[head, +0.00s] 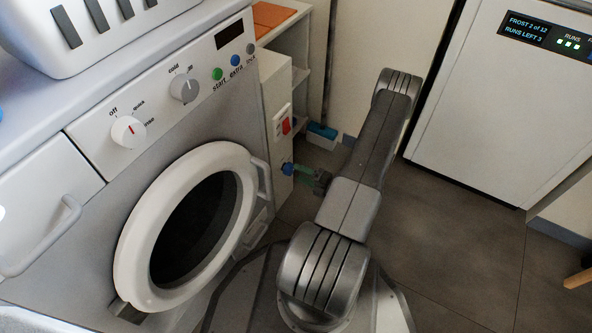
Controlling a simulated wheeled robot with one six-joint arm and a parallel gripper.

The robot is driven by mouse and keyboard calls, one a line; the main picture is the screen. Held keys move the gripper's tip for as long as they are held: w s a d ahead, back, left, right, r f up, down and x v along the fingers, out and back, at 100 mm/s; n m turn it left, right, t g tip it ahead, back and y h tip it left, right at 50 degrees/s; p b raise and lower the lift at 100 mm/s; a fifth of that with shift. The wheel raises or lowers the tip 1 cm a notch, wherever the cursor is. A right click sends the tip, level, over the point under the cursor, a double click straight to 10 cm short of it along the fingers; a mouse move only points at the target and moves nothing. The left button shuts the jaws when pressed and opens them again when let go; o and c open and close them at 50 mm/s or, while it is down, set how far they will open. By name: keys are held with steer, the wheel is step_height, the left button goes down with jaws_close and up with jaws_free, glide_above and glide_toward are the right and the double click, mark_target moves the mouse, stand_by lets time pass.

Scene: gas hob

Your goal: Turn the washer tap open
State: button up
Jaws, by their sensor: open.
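A small blue tap (287,169) sticks out from the narrow white panel (276,100) just right of the washer, low down below a red switch. My gripper (299,172) is at the tap, coming from the right, with its greenish fingers pointing left at the blue part. The gripper is open. The fingers and tap overlap in this view, so I cannot tell whether they touch. How far the tap is turned is too small to tell.
The washer (130,130) has its round door (131,225) shut. A red switch (286,126) sits on the panel above the tap. A blue and white box (322,136) stands on the floor behind. Grey floor (455,240) is clear to the right, before a white appliance (480,110).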

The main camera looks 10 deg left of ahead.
mark_target(293, 170)
steer(key=p+v, duration=0.2)
steer(key=v, duration=0.8)
steer(key=shift+d, duration=0.15)
steer(key=b+x, duration=0.3)
steer(key=x, duration=1.1)
steer(key=shift+b, duration=0.3)
steer(key=shift+d, duration=0.1)
